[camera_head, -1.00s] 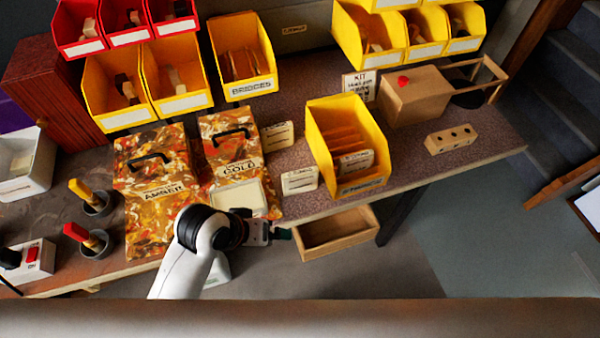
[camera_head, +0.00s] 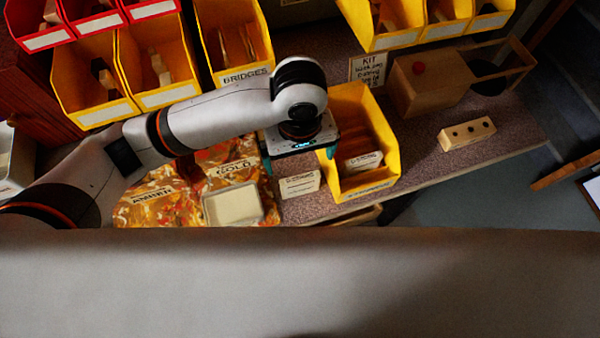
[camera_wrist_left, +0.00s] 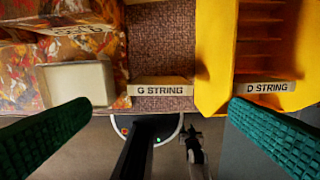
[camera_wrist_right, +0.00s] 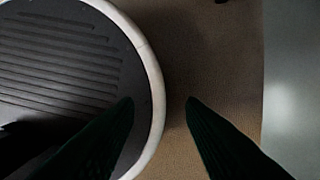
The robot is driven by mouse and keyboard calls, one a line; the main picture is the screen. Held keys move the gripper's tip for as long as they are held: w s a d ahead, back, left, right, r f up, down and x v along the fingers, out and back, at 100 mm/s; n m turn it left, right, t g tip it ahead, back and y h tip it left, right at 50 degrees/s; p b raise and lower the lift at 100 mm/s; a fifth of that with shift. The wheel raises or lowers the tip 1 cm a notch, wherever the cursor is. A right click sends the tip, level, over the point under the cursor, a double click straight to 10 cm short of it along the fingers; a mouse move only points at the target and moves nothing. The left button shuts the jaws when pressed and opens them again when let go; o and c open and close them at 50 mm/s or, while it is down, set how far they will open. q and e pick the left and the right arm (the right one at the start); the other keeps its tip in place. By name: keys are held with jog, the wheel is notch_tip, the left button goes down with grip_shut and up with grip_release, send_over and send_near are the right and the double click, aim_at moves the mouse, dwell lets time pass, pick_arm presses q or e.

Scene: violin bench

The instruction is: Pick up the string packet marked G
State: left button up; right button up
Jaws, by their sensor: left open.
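The string packet marked G (camera_wrist_left: 160,87) is a pale, flat packet reading "G STRING" in the left wrist view. It stands at the bench's front edge, just left of a yellow bin, and shows in the head view (camera_head: 300,184). My left gripper (camera_head: 299,158) is open above it. In the left wrist view its two green fingers (camera_wrist_left: 160,108) lie to either side of the packet, apart from it; nothing is between them. My right gripper (camera_wrist_right: 159,106) is open and empty over the floor and a dark ribbed round base.
The yellow bin (camera_head: 390,165) holds a packet marked D (camera_wrist_left: 265,88). At left are a marbled GOLD case (camera_head: 235,170) and a pale open tray (camera_head: 233,206). A wooden block with holes (camera_head: 467,134) sits at right. My left arm hides part of the bench.

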pick_arm(q)
send_over(300, 177)
notch_tip(300, 177, down, 4)
jog(key=shift+s+f, duration=0.1)
jog(key=shift+f, duration=3.65)
jog(key=c, duration=0.9)
